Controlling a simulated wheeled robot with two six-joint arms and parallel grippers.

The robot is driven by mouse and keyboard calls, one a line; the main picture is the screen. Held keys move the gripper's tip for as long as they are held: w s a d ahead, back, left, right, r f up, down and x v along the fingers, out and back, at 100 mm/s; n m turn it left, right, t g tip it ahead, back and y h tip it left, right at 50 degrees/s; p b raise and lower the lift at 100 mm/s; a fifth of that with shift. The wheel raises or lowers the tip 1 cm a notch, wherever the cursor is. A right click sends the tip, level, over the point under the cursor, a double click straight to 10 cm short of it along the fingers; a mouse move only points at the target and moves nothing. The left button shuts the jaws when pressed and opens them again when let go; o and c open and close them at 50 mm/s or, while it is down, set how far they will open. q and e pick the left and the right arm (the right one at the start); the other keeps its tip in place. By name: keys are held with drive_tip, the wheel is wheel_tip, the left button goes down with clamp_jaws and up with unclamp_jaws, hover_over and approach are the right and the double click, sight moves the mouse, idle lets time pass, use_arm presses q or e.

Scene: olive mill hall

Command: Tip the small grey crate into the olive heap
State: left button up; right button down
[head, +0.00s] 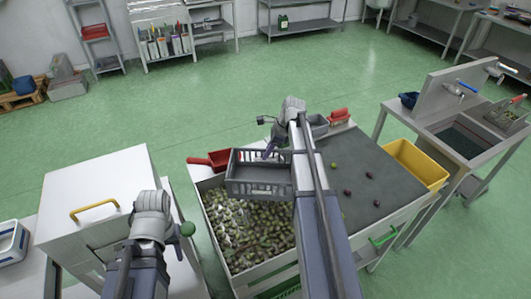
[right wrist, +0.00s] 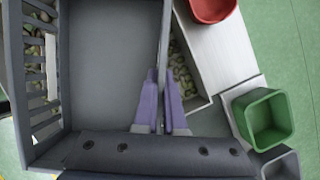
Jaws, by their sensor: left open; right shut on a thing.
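The small grey crate (head: 256,188) hangs over the left part of the olive heap (head: 245,232) in the head view, looking roughly level. In the right wrist view the crate (right wrist: 105,60) fills the left side, with slatted openings; I see no olives on the visible part of its floor. My right gripper (head: 270,151) is shut on the crate's wall; in the right wrist view its purple fingers (right wrist: 164,102) straddle that wall. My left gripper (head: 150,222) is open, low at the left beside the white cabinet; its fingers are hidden. Olives show beyond the crate's slats.
A red scoop (head: 212,160) lies at the bin's back left rim. A grey sorting surface (head: 362,175) with a few olives and a yellow tub (head: 415,163) lie to the right. A white cabinet (head: 95,190) stands left. A green container (right wrist: 262,120) shows in the right wrist view.

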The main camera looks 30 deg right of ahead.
sight(265, 149)
drive_tip(key=shift+s+r+p, duration=0.1)
drive_tip(key=shift+r+p, duration=0.2)
drive_tip(key=shift+r, duration=0.45)
use_arm(q)
drive_tip(key=shift+w+a+r+p, duration=0.15)
drive_tip(key=shift+r+p, duration=0.35)
drive_tip(key=shift+r, duration=0.35)
drive_tip(key=shift+w+a+r+p, duration=0.15)
drive_tip(key=shift+r+p, duration=0.3)
drive_tip(key=shift+r, duration=0.35)
use_arm(e)
drive_tip(key=shift+r, duration=0.9)
